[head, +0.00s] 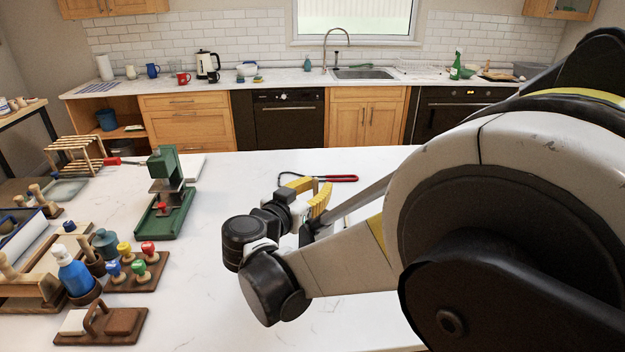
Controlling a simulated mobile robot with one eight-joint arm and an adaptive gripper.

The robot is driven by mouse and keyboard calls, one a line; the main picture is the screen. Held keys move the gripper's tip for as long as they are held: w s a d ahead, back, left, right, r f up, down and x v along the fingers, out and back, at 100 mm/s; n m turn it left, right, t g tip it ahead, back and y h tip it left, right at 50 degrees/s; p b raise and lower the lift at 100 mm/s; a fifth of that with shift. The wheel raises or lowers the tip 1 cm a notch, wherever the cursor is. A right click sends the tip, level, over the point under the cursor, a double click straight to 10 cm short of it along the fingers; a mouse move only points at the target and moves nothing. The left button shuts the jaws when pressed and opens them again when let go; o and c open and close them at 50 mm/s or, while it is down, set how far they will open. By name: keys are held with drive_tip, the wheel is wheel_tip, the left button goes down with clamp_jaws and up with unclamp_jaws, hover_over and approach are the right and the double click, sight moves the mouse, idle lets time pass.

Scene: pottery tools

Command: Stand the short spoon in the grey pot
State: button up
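My gripper (322,184), with yellow fingers, is over the middle of the white worktop, in front of a red-handled tool. Its fingertips show close together at this angle; I cannot tell the gap between them or whether anything is held. I cannot make out a short spoon. No pot is clearly the grey one; a blue-grey jar (105,243) with a narrower top stands among the tools at the left, far from my gripper. My arm hides much of the worktop's right side.
The red-handled tool (335,178) lies behind my gripper.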

idle(0.3)
drive_tip(key=v, duration=1.2)
idle(0.3)
drive_tip(key=s+d+f+n+g+y, duration=0.1)
drive_tip(key=s+d+f+n+g, duration=0.15)
drive_tip(key=d, duration=0.45)
drive_tip(key=s+d+f+n+g+y, duration=0.1)
drive_tip(key=d+g, duration=0.2)
drive_tip(key=d, duration=0.4)
drive_tip(key=s+d+f+n+y, duration=0.1)
drive_tip(key=s+d+f+y, duration=0.1)
drive_tip(key=s, duration=0.4)
drive_tip(key=s+d+f+n+g+y, duration=0.1)
drive_tip(key=s+d+f+n+y, duration=0.1)
drive_tip(key=s+y, duration=0.3)
drive_tip(key=shift+s+d+f, duration=0.2)
drive_tip(key=shift+s+d, duration=0.4)
drive_tip(key=shift+s, duration=0.5)
